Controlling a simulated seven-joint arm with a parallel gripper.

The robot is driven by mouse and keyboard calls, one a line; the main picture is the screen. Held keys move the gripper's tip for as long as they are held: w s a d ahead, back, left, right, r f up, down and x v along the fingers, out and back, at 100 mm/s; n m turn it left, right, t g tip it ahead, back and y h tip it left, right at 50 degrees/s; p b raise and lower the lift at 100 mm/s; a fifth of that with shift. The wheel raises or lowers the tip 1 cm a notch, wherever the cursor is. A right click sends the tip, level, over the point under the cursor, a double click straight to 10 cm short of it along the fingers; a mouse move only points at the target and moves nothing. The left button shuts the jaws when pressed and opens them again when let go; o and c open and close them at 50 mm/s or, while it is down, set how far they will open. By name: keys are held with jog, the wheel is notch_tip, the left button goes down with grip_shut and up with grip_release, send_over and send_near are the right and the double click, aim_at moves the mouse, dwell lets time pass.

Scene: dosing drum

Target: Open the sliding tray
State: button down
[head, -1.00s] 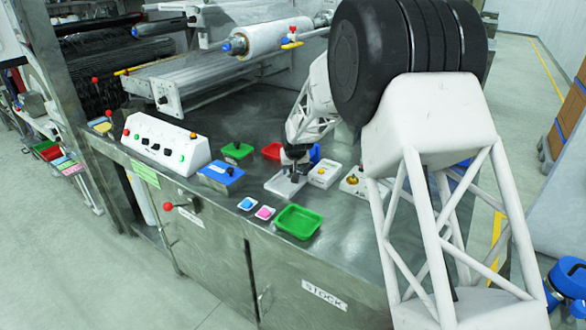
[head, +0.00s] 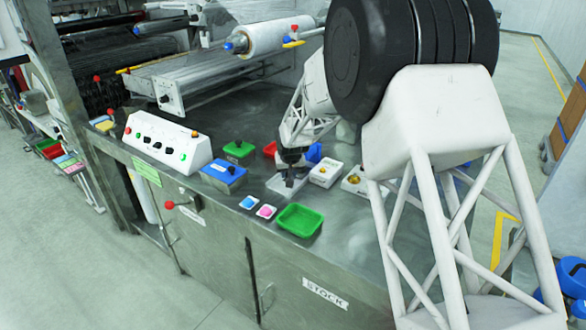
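A small flat, light grey piece (head: 275,184) lies on the steel bench top, right of the blue box; it looks like the sliding tray, but I cannot be sure. My gripper (head: 289,181) points down over it, its dark fingers at or just above its surface. The fingers and my wrist hide part of the piece. I cannot tell whether they touch it or how far apart they are.
A blue box (head: 222,177) and a green box (head: 239,152) with knobs stand to the left, white button boxes (head: 325,174) to the right. A green bin (head: 299,220) is in front. A white control panel (head: 165,142) stands further left.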

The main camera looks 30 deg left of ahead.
jog(key=s, duration=0.7)
jog(key=shift+s, duration=0.2)
jog(key=c, duration=0.9)
grip_release()
jog(key=shift+o, duration=0.2)
jog(key=v, duration=0.8)
